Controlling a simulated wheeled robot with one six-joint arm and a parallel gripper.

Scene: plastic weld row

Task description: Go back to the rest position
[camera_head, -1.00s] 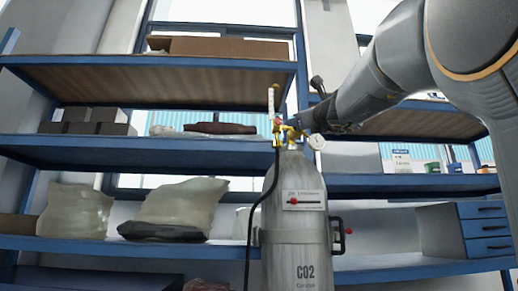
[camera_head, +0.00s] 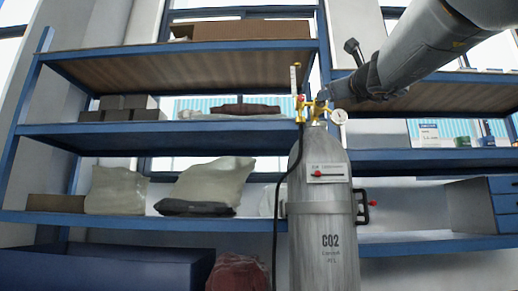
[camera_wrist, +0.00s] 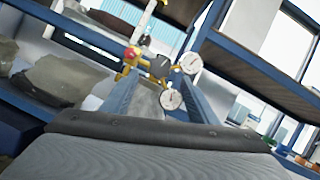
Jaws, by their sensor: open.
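A grey CO2 cylinder (camera_head: 322,225) stands upright in front of the shelves, with a yellow brass valve and regulator (camera_head: 314,108) and a round white gauge (camera_head: 338,117) on top. My gripper (camera_head: 338,90) is at the end of my arm, close beside the regulator at its upper right; the fingertips are hard to make out there. In the wrist view my gripper (camera_wrist: 160,92) is open, its two blue-grey fingers apart. The regulator (camera_wrist: 143,62) and two gauges appear between and beyond the fingers. I cannot tell whether they touch.
Blue-framed shelves (camera_head: 140,135) stand behind, holding grey boxes (camera_head: 127,103), pale sacks (camera_head: 213,183) and a brown carton (camera_head: 242,30). A black hose (camera_head: 276,210) hangs beside the cylinder. A blue bin (camera_head: 110,268) is low left. Blue drawers (camera_head: 505,205) are at right.

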